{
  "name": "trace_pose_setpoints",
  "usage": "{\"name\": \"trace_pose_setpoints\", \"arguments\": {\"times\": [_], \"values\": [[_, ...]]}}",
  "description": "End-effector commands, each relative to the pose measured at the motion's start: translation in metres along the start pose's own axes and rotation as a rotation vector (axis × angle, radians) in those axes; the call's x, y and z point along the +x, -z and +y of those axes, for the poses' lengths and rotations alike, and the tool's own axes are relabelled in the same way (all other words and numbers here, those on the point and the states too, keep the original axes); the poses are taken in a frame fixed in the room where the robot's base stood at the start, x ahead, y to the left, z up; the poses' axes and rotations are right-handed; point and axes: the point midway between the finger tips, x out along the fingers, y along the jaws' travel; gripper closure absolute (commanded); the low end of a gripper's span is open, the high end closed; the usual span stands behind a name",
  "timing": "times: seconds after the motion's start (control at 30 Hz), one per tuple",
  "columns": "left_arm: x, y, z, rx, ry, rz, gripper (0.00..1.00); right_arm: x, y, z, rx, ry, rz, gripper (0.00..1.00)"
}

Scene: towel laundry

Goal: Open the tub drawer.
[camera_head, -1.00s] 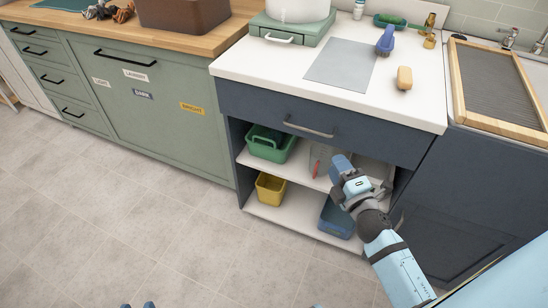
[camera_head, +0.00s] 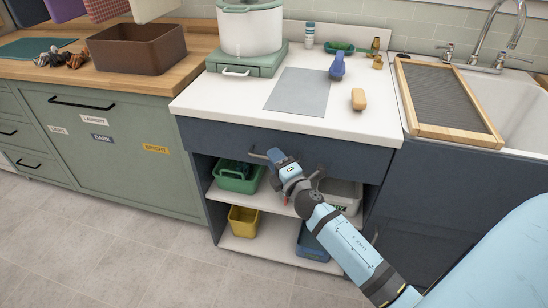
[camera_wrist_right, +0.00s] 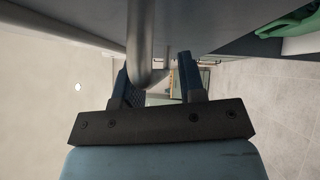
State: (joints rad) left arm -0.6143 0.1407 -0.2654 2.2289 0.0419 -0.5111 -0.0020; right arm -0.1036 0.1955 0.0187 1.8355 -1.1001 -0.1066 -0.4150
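The dark blue drawer (camera_head: 215,137) under the white counter looks closed, its front flush with the cabinet. Its metal bar handle (camera_head: 257,155) is partly hidden behind my right gripper (camera_head: 274,157). In the right wrist view the handle (camera_wrist_right: 140,40) reaches between the two fingers of my right gripper (camera_wrist_right: 157,82), nearer the left finger. The fingers are apart, with a gap beside the bar. A white tub (camera_head: 250,32) stands on a green base (camera_head: 268,62) with a pale handle (camera_head: 236,72) on its front. My left gripper is not in view.
Below the drawer, open shelves hold a green bin (camera_head: 238,182), a yellow bin (camera_head: 243,222), a grey bin (camera_head: 343,192) and a blue bin (camera_head: 308,243). A sink (camera_head: 515,85) is at right. A green cabinet (camera_head: 125,160) is at left. Floor in front is clear.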

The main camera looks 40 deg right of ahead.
Motion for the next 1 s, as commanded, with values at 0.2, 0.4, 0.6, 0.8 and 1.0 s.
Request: {"name": "trace_pose_setpoints", "arguments": {"times": [0.2, 0.4, 0.6, 0.8, 1.0], "values": [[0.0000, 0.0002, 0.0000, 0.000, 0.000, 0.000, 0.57, 0.0082, 0.0003, -0.0002, 0.001, 0.000, 0.001, 0.63], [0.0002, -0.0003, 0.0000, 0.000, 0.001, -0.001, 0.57, 0.0080, 0.0002, -0.0003, 0.001, 0.001, 0.000, 0.65], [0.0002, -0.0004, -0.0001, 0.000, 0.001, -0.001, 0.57, 0.0078, 0.0002, -0.0003, 0.001, 0.001, 0.000, 1.00], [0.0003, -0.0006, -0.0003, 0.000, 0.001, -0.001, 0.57, 0.0080, 0.0006, -0.0004, 0.001, 0.001, 0.000, 1.00], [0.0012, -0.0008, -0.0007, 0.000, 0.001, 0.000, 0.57, 0.0132, 0.0082, -0.0006, 0.002, 0.001, 0.000, 1.00]]}}
